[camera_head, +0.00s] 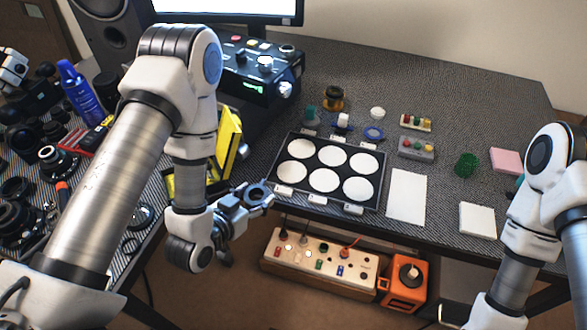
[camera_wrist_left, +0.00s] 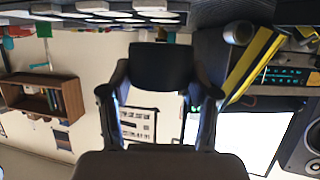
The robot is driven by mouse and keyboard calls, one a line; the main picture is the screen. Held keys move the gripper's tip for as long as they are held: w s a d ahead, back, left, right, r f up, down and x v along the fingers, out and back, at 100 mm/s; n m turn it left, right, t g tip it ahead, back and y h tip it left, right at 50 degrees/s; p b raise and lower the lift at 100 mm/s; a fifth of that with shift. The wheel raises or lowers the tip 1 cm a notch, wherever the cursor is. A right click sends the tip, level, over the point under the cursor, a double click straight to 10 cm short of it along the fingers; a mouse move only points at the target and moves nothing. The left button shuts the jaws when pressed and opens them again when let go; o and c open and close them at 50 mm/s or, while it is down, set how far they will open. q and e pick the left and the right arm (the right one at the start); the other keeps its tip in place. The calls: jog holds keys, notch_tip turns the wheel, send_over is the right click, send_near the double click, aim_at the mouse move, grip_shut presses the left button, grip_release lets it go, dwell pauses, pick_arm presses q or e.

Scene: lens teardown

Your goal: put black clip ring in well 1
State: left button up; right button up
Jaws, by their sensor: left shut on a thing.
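My left gripper (camera_head: 256,194) is shut on the black clip ring (camera_head: 257,190), at the front left corner of the well tray. In the left wrist view the ring (camera_wrist_left: 160,66) shows as a dark block between the two fingers of my left gripper (camera_wrist_left: 160,90). The tray (camera_head: 316,165) is black with several white round wells in two rows, and the wells look empty. I cannot read which one is well 1. My right arm comes in at the right, and only a small, unclear part of the right gripper (camera_head: 446,315) shows at the bottom edge.
A white sheet (camera_head: 406,197) lies right of the tray.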

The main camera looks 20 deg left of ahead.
pick_arm(q)
jog(key=b+x, duration=0.5)
jog(key=b, duration=0.5)
jog(key=p, duration=0.2)
send_over(289, 176)
jog(key=shift+s+r, duration=0.25)
jog(key=shift+w+f, duration=0.25)
jog(key=shift+w, duration=0.05)
notch_tip(289, 176, down, 3)
jog(key=shift+r, duration=0.15)
jog(key=shift+f, duration=0.25)
jog(key=shift+f, duration=0.1)
